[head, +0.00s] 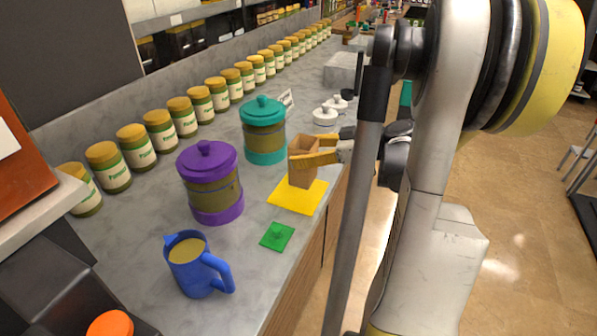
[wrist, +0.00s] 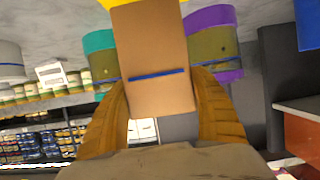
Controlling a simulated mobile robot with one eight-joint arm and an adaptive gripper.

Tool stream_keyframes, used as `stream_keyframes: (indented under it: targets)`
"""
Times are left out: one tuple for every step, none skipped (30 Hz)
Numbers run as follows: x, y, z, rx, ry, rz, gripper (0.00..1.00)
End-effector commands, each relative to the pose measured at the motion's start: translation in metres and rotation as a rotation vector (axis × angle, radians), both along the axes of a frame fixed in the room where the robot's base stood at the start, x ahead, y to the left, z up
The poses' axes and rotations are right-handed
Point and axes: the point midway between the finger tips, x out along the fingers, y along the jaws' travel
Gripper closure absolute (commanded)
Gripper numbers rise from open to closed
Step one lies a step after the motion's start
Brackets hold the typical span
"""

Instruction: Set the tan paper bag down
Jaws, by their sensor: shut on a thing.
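The tan paper bag (head: 302,173) is upright at the counter's right edge, with its base at or just above the yellow mat (head: 283,200). I cannot tell whether the base touches the mat. My gripper (head: 308,151) reaches in from the right and is shut on the bag's upper part. In the wrist view, the bag (wrist: 150,50), with a blue line across it, lies between the two yellow fingers of my gripper (wrist: 160,88). A strip of the yellow mat (wrist: 118,3) shows past the bag's far end.
A purple-lidded canister (head: 211,183) and a teal-lidded canister (head: 264,130) stand left of the bag. A green square piece (head: 277,237) and a blue pitcher (head: 195,266) are nearer. Several jars (head: 160,130) line the wall. White lidded pots (head: 325,116) stand behind.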

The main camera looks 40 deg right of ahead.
Motion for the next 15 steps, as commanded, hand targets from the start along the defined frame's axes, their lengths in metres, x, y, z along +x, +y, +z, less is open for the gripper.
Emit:
stream_keyframes:
  targets:
    - [0.005, 0.003, -0.005, -0.001, 0.000, 0.001, 0.64]
    - [0.007, 0.004, -0.006, -0.001, 0.000, 0.000, 0.64]
    - [0.010, 0.005, -0.008, -0.001, 0.000, 0.001, 0.64]
    - [0.011, 0.006, -0.008, 0.000, 0.000, 0.001, 0.64]
    - [0.012, 0.006, -0.009, 0.000, 0.000, 0.000, 0.64]
    - [0.012, 0.007, -0.010, 0.000, 0.000, 0.000, 0.64]
    - [0.012, 0.007, -0.012, 0.001, 0.000, -0.001, 0.64]
    - [0.012, 0.006, -0.015, 0.001, 0.000, -0.001, 0.64]
    - [0.012, 0.006, -0.021, 0.001, 0.000, -0.001, 0.64]
    - [0.012, 0.006, -0.026, 0.001, 0.000, -0.001, 0.64]
    - [0.012, 0.006, -0.031, 0.001, 0.000, -0.001, 0.64]
    - [0.012, 0.006, -0.038, 0.001, 0.000, -0.001, 0.64]
    - [0.012, 0.006, -0.043, 0.001, 0.000, -0.001, 0.64]
    - [0.012, 0.006, -0.047, 0.001, 0.000, -0.001, 0.64]
    - [0.012, 0.006, -0.050, 0.001, 0.000, -0.001, 0.64]
